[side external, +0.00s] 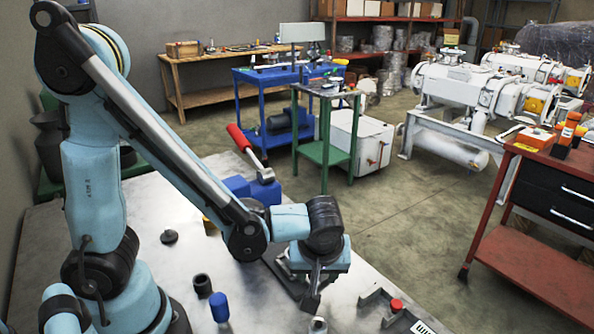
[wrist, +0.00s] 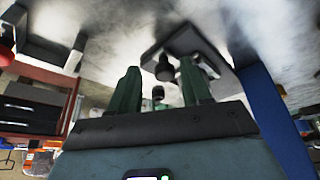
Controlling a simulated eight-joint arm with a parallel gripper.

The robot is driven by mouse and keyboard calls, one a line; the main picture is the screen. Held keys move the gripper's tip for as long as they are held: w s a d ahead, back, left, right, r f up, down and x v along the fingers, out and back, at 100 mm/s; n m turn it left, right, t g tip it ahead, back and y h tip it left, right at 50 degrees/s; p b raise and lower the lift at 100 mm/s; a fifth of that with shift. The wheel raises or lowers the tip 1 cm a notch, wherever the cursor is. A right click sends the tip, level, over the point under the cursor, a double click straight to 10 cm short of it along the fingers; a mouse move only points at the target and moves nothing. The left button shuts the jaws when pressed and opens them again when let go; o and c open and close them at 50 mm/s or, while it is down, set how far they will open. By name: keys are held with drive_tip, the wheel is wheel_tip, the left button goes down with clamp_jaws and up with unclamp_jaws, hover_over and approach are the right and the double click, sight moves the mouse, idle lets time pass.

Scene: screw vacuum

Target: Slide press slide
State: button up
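My gripper (side external: 312,298) hangs low over the front of the metal worktable (side external: 150,205). In the wrist view my gripper (wrist: 160,68) shows two green fingers standing apart, with nothing visibly clamped. A dark knob (wrist: 158,92) shows in the gap, and a dark round piece (wrist: 164,69) lies beyond; contact cannot be told. A grey bracket with a red button (side external: 397,304) stands to the gripper's right in the side view. A dark flat base (side external: 284,280) lies partly hidden under my wrist. No slide can be clearly identified.
A blue cylinder (side external: 219,307), a black cylinder (side external: 202,284) and a black cap (side external: 169,237) stand left of the gripper. A small metallic piece (side external: 318,325) is just below it.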

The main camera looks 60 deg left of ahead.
drive_tip(key=shift+r, duration=0.1)
drive_tip(key=v, duration=1.2)
drive_tip(key=shift+a, duration=0.1)
idle(0.4)
drive_tip(key=a+m+t+h, duration=0.3)
drive_tip(key=a+m+t, duration=0.1)
drive_tip(key=a+m, duration=0.6)
drive_tip(key=shift+w+f+m+t+h, duration=0.25)
drive_tip(key=shift+w+m+t+h, duration=0.05)
drive_tip(key=shift+w+m, duration=0.15)
drive_tip(key=shift+a, duration=0.15)
idle(0.9)
